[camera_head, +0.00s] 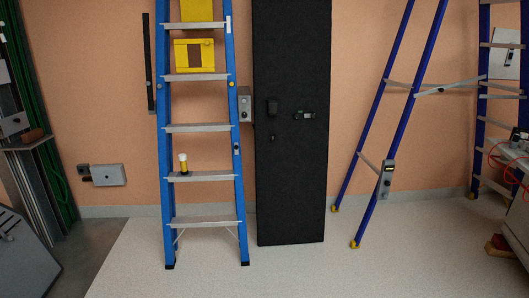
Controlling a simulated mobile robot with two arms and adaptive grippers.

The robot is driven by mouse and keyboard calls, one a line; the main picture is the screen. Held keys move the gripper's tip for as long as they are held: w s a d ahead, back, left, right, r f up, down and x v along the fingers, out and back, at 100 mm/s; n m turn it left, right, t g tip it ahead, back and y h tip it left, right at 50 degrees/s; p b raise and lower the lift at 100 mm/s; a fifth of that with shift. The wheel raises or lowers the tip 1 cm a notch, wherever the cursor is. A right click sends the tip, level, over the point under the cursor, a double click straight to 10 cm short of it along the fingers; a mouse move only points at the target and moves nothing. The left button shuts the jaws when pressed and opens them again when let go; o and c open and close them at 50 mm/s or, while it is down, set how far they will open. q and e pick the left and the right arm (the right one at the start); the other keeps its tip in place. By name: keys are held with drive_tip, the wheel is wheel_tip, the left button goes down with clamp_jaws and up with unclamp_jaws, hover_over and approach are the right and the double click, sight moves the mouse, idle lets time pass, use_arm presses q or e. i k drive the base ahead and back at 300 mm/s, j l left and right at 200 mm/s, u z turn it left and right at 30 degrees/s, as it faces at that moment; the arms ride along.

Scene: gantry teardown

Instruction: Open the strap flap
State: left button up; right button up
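Neither of my grippers is in view. I cannot tell which part is the strap flap. A blue stepladder (165,130) with grey treads stands upright left of the middle, in front of the wall. A small dark and light fitting (237,148) sits on its right rail. A grey and black fitting (387,170) sits low on the leg of a leaning blue ladder (408,105) at the right. A tall black panel (290,190) stands between the ladders. It carries small dark fittings and a latch-like part (304,115). These details are too small to read.
A yellow box (195,56) and a yellow item with a white top (183,163) rest on the stepladder's treads. A grey wall box (108,175) is at the left. Cluttered equipment (510,160) stands at the right edge. The pale floor (200,283) in front is clear.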

sight(273, 107)
drive_tip(key=i+l, duration=0.35)
drive_tip(key=i, duration=0.15)
drive_tip(key=i+l, duration=0.35)
drive_tip(key=i, duration=0.2)
drive_tip(key=i+l, duration=0.35)
drive_tip(key=i, duration=0.15)
